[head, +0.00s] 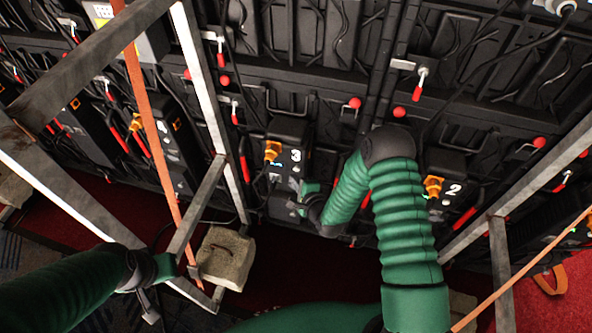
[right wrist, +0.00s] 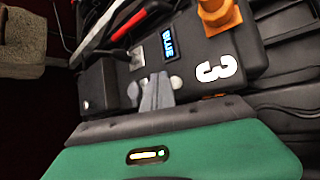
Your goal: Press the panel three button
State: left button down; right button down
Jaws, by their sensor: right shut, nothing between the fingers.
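Panel three is a black box marked with a white 3 (head: 286,135), mounted low on the back of the video wall. In the right wrist view the panel (right wrist: 242,42) shows a small lit blue display (right wrist: 171,47) and an orange connector. My right gripper (head: 302,207) is at the panel's lower part. In the right wrist view its grey fingers (right wrist: 158,90) are shut and empty, in front of the panel face below the display. The fingers hide part of the face, so I cannot tell whether they touch a button. My left gripper (head: 150,306) hangs low at the left, away from the panel.
A panel marked 2 (head: 447,185) is to the right, and another numbered panel is at the left. Metal frame bars (head: 200,75) stand on both sides. A concrete-like block (head: 226,256) sits on the floor. Cables and red-handled latches cover the wall.

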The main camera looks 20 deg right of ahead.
jog(key=shift+w+d+r, duration=0.1)
jog(key=shift+w+d, duration=0.1)
jog(key=shift+w, duration=0.1)
jog(key=shift+w+d, duration=0.3)
jog(key=shift+w, duration=0.1)
dwell(0.7)
jog(key=shift+s, duration=0.1)
jog(key=shift+s+a, duration=0.5)
jog(key=shift+s, duration=0.1)
jog(key=s+a, duration=0.1)
jog(key=s, duration=0.1)
jog(key=s+a+p, duration=0.1)
jog(key=s+a, duration=0.1)
jog(key=shift+s, duration=0.1)
dwell(0.5)
jog(key=shift+d, duration=0.1)
dwell(0.5)
